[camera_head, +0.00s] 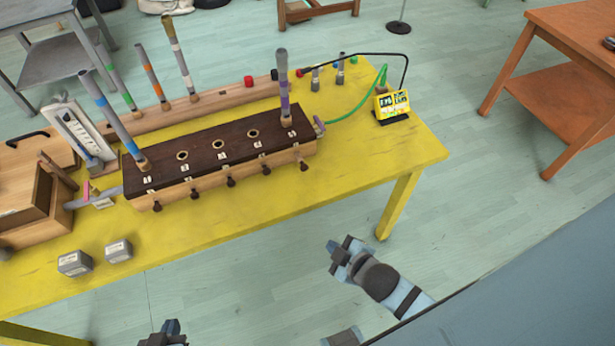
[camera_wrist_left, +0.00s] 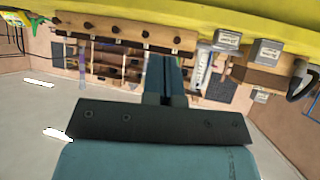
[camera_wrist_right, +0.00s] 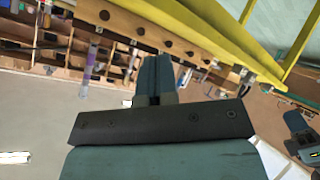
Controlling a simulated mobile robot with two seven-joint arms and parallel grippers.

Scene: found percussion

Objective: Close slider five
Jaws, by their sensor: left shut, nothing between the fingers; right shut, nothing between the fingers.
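A long wooden box with a dark brown top (camera_head: 220,150) sits on the yellow table. Five sliders with dark knobs stick out along its front, from the leftmost knob (camera_head: 157,206) to the rightmost knob (camera_head: 303,165). The number labels on top are too small to read surely. A blue-banded tube (camera_head: 115,120) stands in the leftmost hole and a purple-banded tube (camera_head: 284,90) in the rightmost; three holes between are empty. My left gripper (camera_head: 168,328) is shut, low at the bottom edge. My right gripper (camera_head: 342,252) is shut and empty, in front of the table, apart from the box.
Two small grey blocks (camera_head: 74,263) (camera_head: 118,250) lie on the table's front left. A wooden rack with several banded tubes (camera_head: 180,55) stands behind the box. A yellow device (camera_head: 392,104) with a green cable stands right. Wooden trays (camera_head: 22,190) fill the left end.

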